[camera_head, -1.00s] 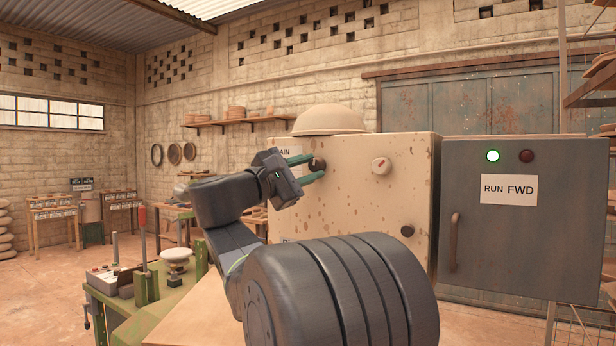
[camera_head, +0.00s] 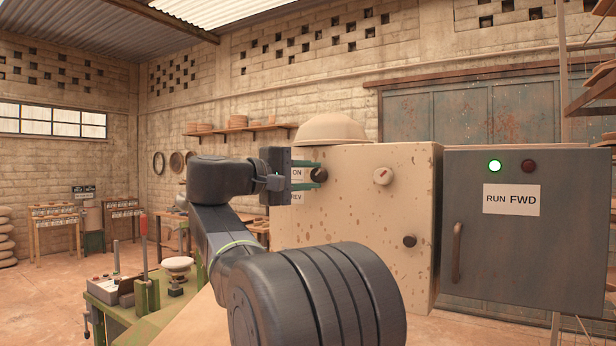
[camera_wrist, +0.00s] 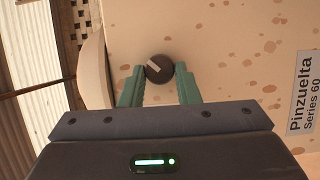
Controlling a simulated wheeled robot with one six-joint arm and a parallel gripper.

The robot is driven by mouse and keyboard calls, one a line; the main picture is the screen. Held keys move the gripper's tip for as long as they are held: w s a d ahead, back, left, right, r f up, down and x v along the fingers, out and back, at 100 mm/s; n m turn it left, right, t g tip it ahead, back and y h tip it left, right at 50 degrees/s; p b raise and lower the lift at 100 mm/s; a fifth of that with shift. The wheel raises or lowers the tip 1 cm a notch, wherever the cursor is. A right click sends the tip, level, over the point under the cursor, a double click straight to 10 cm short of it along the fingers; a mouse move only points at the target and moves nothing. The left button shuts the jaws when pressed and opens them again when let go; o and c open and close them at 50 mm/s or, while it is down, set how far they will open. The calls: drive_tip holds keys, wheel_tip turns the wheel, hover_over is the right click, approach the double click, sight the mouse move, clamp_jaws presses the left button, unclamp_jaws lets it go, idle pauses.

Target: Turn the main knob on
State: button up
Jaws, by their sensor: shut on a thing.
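The dark round main knob (camera_head: 319,174) sits at the upper left of the spotted cream cabinet front (camera_head: 350,220). A label beside it shows "ON", with "REV" on a label below; my gripper hides parts of both. My gripper (camera_head: 308,175) has its two green fingers, one above the other, shut on the knob. In the wrist view the knob (camera_wrist: 158,67) sits between the tips of the gripper (camera_wrist: 160,80). A light pointer bar lies slanted across the knob's face.
A bowl (camera_head: 331,128) rests on top.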

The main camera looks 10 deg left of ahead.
idle(0.4)
drive_tip(key=o, duration=1)
drive_tip(key=shift+c, duration=0.2)
drive_tip(key=v, duration=1.3)
drive_tip(key=shift+s+a+b, duration=0.25)
drive_tip(key=shift+s+b, duration=0.05)
drive_tip(key=shift+b, duration=0.1)
drive_tip(key=shift+w+d, duration=0.1)
drive_tip(key=x, duration=1.3)
drive_tip(key=shift+w+d+p, duration=0.2)
drive_tip(key=shift+p, duration=0.2)
